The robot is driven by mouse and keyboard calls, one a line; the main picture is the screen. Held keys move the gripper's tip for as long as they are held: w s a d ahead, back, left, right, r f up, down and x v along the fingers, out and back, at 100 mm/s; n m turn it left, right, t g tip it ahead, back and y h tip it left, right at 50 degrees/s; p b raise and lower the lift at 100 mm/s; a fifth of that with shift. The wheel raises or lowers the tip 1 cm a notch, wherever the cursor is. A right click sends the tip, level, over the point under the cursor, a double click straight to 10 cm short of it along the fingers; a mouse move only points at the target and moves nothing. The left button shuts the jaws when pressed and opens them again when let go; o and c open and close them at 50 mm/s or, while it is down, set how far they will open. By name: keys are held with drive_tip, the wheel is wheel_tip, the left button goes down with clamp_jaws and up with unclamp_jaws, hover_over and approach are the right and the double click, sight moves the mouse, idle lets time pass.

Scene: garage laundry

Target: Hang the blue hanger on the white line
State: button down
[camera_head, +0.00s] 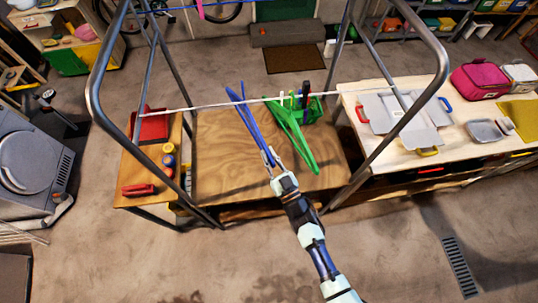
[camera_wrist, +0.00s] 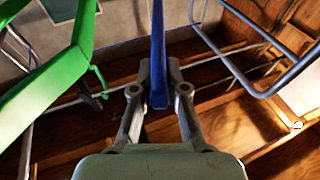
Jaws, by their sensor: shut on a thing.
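The blue hanger (camera_head: 251,122) is held by my gripper (camera_head: 269,158) at its lower end and leans up to the left. In the head view its upper part crosses the white line (camera_head: 190,106); I cannot tell whether it touches or hooks over it. In the wrist view my gripper (camera_wrist: 159,100) is shut on the blue hanger (camera_wrist: 158,50), which stands up between the fingertips. A green hanger (camera_head: 297,142) is just right of the blue one at the line, and it fills the left of the wrist view (camera_wrist: 75,60).
A grey metal frame (camera_head: 97,90) surrounds the line. A wooden table (camera_head: 220,175) lies below, with a green bin (camera_head: 323,111) behind the green hanger. A side shelf with red things (camera_head: 138,190) is left; a workbench (camera_head: 375,145) with trays is right.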

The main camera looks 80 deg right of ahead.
drive_tip(key=shift+a+r+p, duration=0.15)
drive_tip(key=shift+r+p, duration=0.3)
drive_tip(key=shift+r, duration=0.35)
drive_tip(key=shift+s+a+f+b, duration=0.2)
drive_tip(key=shift+a+f+b, duration=0.25)
drive_tip(key=shift+f+b, duration=0.3)
drive_tip(key=shift+s+a+f+b, duration=0.25)
drive_tip(key=shift+a+f+b, duration=0.25)
drive_tip(key=shift+f+b, duration=0.15)
drive_tip(key=shift+s+a+f+b, duration=0.2)
drive_tip(key=shift+a+f+b, duration=0.25)
drive_tip(key=shift+f+b, duration=0.3)
drive_tip(key=c, duration=1.1)
unclamp_jaws()
